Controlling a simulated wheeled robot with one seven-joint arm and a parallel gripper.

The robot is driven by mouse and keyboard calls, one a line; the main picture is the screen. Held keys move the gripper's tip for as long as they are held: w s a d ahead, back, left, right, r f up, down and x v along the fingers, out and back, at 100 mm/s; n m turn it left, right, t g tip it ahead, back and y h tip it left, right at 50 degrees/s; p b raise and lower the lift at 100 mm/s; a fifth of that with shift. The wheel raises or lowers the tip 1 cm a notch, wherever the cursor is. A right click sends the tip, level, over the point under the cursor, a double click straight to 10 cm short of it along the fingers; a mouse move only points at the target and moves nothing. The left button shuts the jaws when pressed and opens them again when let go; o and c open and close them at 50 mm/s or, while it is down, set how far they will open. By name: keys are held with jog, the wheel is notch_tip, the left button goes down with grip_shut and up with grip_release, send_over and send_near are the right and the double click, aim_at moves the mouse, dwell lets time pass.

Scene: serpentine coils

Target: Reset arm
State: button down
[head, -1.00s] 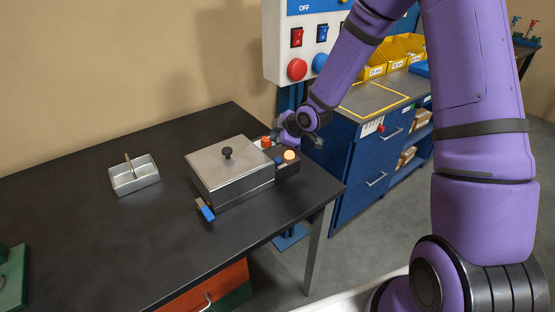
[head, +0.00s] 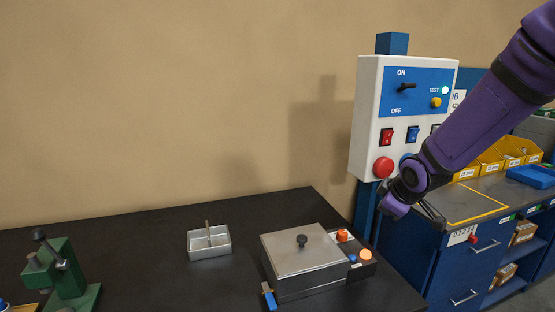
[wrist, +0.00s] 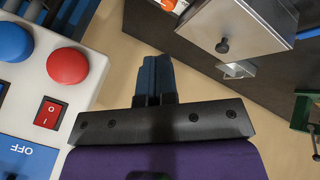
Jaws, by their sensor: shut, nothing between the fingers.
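My purple arm reaches in from the upper right in the head view. My gripper (head: 434,215) hangs in front of the lower edge of the control panel, to the right of the table's metal box, touching nothing that I can see. In the wrist view my gripper (wrist: 153,72) shows its two dark fingers side by side, shut and empty. The control panel (head: 369,120) is white and blue, with a lever, a lit green TEST lamp, rocker switches and a red button (head: 383,167). The red button also shows at the left of the wrist view (wrist: 68,66).
A metal box (head: 290,250) with a black knob stands on the black table (head: 130,250), beside a dark block with orange knobs (head: 365,256). A divided metal tray (head: 210,243) and a green device (head: 72,270) stand further left. Yellow bins (head: 490,160) sit on the blue cabinet.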

jog(key=s+d+r+m+g+h, duration=0.1)
jog(key=s+r+m, duration=0.2)
jog(key=s+r, duration=0.35)
jog(key=s+d+r+m+h, duration=0.1)
jog(key=s+d+r+m, duration=0.1)
jog(key=s+r, duration=0.4)
jog(key=s+r+m, duration=0.1)
jog(key=s+m, duration=0.2)
jog(key=s, duration=0.6)
jog(key=s+r+m+g+y, duration=0.1)
jog(key=s+r+m, duration=0.1)
jog(key=s, duration=0.7)
jog(key=shift+a+r+m, duration=0.2)
jog(key=shift+m, duration=0.2)
jog(key=shift+w, duration=0.1)
dwell(4.4)
